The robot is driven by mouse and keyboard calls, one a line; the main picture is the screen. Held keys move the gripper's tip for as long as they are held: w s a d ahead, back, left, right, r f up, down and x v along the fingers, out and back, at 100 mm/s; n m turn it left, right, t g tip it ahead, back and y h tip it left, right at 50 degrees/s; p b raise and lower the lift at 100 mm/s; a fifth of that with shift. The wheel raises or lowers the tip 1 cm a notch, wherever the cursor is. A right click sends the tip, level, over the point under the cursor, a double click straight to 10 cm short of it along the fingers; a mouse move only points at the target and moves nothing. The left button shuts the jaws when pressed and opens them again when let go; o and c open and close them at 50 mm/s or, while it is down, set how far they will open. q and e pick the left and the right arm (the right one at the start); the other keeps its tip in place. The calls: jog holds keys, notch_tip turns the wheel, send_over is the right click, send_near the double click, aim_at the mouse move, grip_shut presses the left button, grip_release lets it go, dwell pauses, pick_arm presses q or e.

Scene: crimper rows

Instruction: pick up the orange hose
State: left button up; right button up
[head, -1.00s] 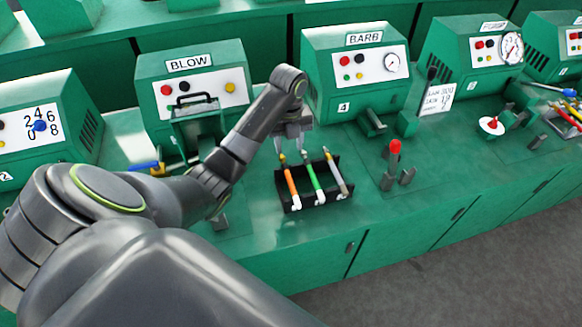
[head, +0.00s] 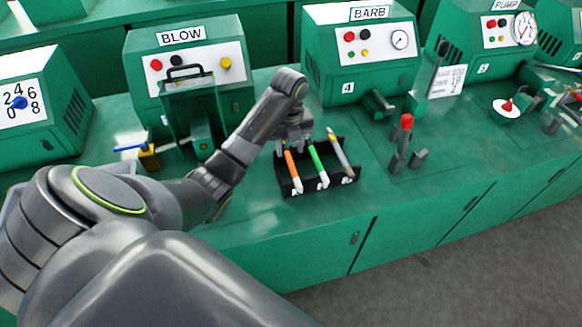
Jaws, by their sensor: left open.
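The orange hose (head: 291,167) lies in a black rack (head: 318,189) on the green bench, with a white fitting at its near end. It is the leftmost of three hoses there. A green hose (head: 316,159) and a grey hose (head: 339,153) lie to its right. My left gripper (head: 290,150) points down at the far end of the orange hose, very close to it. The gripper is open. Its fingertips partly hide the hose's far end, and I cannot tell whether they touch it. My right gripper is not in view.
The BLOW machine (head: 188,80) stands behind on the left and the BARB machine (head: 362,62) behind on the right. A red-knobbed lever (head: 406,124) stands right of the rack. A blue-handled valve (head: 140,149) is at left. The bench front right of the rack is clear.

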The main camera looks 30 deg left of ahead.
aim_at(291, 162)
pick_arm(q)
jog(key=f, duration=0.2)
jog(key=f+p, duration=0.1)
jog(key=shift+s+d+f, duration=0.15)
jog(key=shift+d+f, duration=0.05)
jog(key=shift+f, duration=0.75)
grip_shut()
